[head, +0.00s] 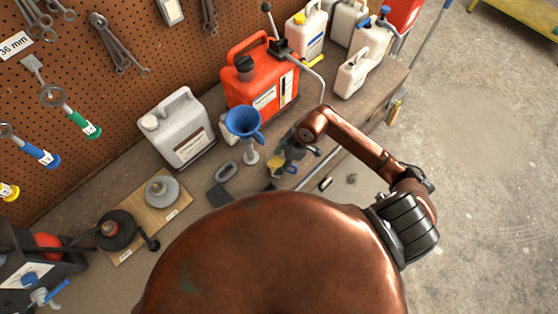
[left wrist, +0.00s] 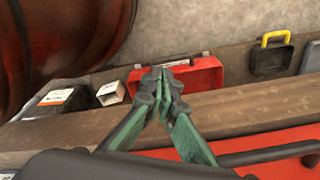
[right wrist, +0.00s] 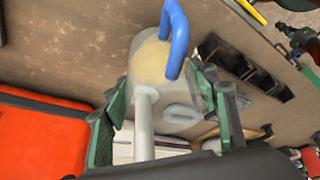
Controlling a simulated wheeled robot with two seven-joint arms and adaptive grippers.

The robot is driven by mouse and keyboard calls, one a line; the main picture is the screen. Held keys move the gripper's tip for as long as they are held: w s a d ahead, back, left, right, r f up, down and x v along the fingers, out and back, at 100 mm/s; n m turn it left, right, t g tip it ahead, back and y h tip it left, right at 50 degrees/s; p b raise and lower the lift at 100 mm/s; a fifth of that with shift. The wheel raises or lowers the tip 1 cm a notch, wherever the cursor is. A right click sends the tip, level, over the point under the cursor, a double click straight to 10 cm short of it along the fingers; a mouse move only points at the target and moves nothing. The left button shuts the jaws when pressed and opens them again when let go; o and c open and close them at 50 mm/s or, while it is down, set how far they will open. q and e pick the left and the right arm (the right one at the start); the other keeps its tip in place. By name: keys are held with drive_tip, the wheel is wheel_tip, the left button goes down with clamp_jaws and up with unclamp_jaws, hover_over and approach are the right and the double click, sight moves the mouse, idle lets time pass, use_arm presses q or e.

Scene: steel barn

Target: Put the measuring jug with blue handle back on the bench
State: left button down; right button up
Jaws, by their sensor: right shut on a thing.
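The measuring jug (right wrist: 150,65) is pale and cloudy with a blue loop handle. In the right wrist view it is between the green-padded fingers of my right gripper (right wrist: 162,92), which is shut on it. In the head view my right gripper (head: 298,152) is over the bench's front part, and the jug (head: 291,169) is small and partly hidden at the fingers. I cannot tell whether the jug touches the bench (head: 335,112). My left gripper (left wrist: 163,85) is shut and empty in the left wrist view, its fingertips together; it is hidden in the head view.
A blue funnel (head: 243,122), a grey jerrycan (head: 178,130) and a red fuel can (head: 262,88) stand behind my right gripper. Several white canisters are at the far end. A red case (left wrist: 195,75) shows in the left wrist view. My copper-coloured body hides the bench's near part.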

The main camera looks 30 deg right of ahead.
drive_tip(key=shift+f, duration=0.35)
use_arm(q)
drive_tip(key=shift+s, duration=0.45)
use_arm(e)
drive_tip(key=shift+f, duration=0.15)
drive_tip(key=o, duration=1.4)
use_arm(q)
drive_tip(key=shift+w, duration=0.3)
drive_tip(key=shift+f+b, duration=0.5)
drive_tip(key=shift+b, duration=0.05)
use_arm(e)
drive_tip(key=v, duration=1.2)
drive_tip(key=shift+r, duration=0.2)
use_arm(q)
drive_tip(key=shift+s, duration=0.15)
use_arm(e)
drive_tip(key=shift+s+f, duration=0.1)
